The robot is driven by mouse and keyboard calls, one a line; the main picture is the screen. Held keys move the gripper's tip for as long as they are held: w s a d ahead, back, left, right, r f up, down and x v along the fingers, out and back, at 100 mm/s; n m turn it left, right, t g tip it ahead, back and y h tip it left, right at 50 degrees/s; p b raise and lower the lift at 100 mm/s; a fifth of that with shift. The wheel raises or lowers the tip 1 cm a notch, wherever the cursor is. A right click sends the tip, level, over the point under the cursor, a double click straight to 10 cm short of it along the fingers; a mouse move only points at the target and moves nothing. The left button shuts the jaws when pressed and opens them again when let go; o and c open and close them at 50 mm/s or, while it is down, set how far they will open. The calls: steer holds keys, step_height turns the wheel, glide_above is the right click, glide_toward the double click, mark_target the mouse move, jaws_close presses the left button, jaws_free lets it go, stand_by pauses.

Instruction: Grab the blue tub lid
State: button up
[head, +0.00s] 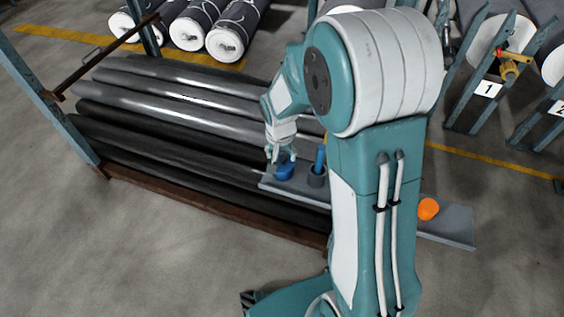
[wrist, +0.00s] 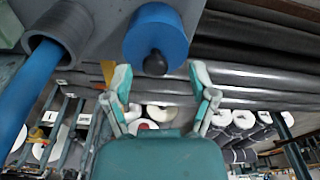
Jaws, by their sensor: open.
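The blue tub lid (head: 284,172) sits on a grey ledge, just below my gripper (head: 279,151) in the head view. Nothing is held. I cannot tell whether the fingers touch the knob. The tub beneath the lid cannot be made out.
A grey cup (head: 317,179) holding a blue rod (head: 320,157) stands close beside the lid. An orange object (head: 428,209) lies farther right on the grey ledge (head: 455,226). Long dark rolls (head: 170,100) are stacked behind in a rack. Open floor (head: 120,260) lies in front.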

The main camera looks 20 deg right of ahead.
steer(key=shift+w+a+f, duration=0.1)
steer(key=shift+f, duration=0.85)
steer(key=shift+d, duration=0.55)
steer(key=shift+c, duration=0.3)
jaws_close()
steer(key=shift+a+f, duration=0.1)
steer(key=shift+a, duration=0.2)
